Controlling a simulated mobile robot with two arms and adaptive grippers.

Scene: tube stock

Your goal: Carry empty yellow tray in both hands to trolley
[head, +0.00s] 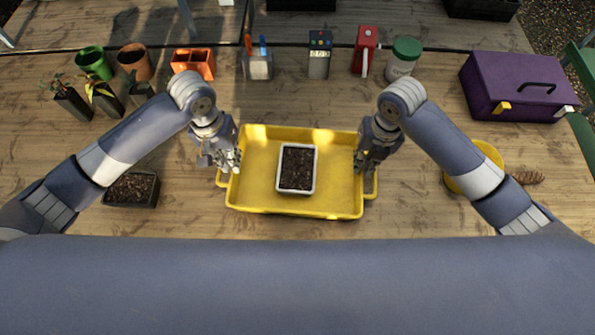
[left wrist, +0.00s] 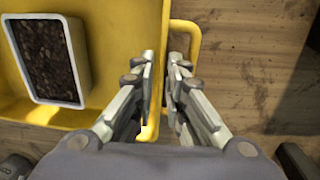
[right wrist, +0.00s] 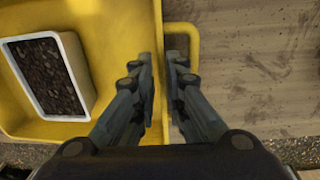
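The yellow tray (head: 340,190) is in front of me on the wooden bench, with a loop handle at each end. It is not empty: a white pot of dark soil (head: 297,168) stands in its middle. My left gripper (head: 228,165) is at the tray's left end, its fingers close together on either side of the end wall (left wrist: 160,70), beside the handle. My right gripper (head: 364,162) holds the right end wall (right wrist: 158,70) in the same way. The trolley cannot be made out for certain.
A black pot of soil (head: 132,190) is left of the tray. A yellow round container (head: 488,155) and a pine cone (head: 528,178) are to the right. Behind stand several pots, an orange holder (head: 194,62), a green-lidded jar (head: 403,58) and a purple toolbox (head: 515,85).

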